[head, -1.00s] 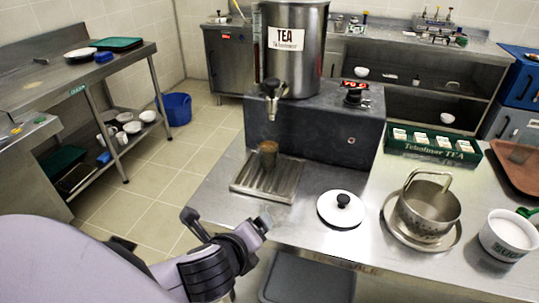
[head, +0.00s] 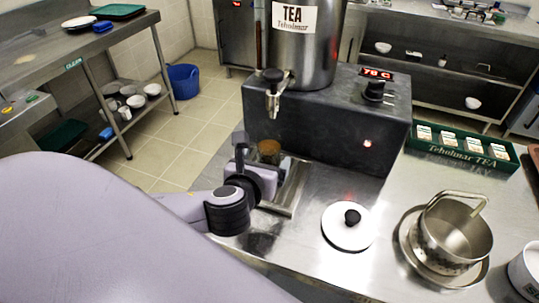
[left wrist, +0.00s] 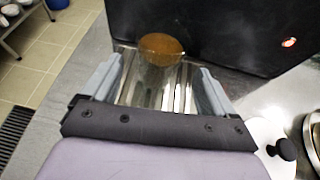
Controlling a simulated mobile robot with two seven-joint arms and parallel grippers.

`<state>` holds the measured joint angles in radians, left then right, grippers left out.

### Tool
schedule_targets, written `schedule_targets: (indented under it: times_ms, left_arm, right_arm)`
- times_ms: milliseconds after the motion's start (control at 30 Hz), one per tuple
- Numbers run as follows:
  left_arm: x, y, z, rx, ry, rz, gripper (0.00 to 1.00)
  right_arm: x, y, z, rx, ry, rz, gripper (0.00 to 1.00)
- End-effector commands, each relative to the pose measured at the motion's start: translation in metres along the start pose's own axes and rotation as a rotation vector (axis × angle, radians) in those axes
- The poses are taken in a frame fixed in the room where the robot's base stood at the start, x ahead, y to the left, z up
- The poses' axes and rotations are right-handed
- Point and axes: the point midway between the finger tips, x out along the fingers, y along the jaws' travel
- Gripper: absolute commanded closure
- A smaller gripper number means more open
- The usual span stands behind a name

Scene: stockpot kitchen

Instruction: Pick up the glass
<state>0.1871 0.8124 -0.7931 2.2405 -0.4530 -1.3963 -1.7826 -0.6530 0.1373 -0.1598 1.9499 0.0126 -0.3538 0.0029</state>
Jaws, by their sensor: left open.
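The glass (head: 268,150), holding brown tea, stands on the metal drip tray (head: 292,190) below the urn's tap (head: 272,92). In the head view my left gripper (head: 262,168) covers its lower part. In the left wrist view the glass (left wrist: 162,48) lies straight ahead, roughly centred between the spread fingers. My left gripper (left wrist: 158,72) is open and empty. I cannot tell whether its fingertips reach alongside the glass. My right gripper is not in view.
The heater box (head: 325,125) with the tea urn (head: 300,45) stands close behind the glass. A white lid (head: 338,228) with a black knob and a steel strainer pot (head: 450,235) are on the counter to the right. A green tea box (head: 465,148) is farther back.

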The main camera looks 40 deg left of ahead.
Motion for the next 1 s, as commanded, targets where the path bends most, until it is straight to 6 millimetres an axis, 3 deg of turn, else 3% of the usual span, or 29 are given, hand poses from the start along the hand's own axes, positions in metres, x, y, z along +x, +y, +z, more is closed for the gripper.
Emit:
schedule_targets:
  times_ms: [300,667,700,900,1000]
  left_arm:
    - [0.039,0.002,0.003,-0.001,0.000,0.002,0.12]
    - [0.049,0.002,0.003,-0.001,0.000,0.000,0.12]
    - [0.048,0.002,0.003,-0.001,0.000,0.000,0.15]
    - [0.048,0.002,0.003,-0.001,0.000,0.000,0.80]
    - [0.048,0.002,0.004,-0.002,-0.002,0.000,0.80]
  right_arm:
    - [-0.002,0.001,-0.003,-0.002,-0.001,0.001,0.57]
    - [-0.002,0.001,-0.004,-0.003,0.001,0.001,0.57]
    - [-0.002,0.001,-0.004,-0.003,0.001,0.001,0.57]
    - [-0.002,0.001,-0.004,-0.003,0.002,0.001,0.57]
    - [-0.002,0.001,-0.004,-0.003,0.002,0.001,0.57]
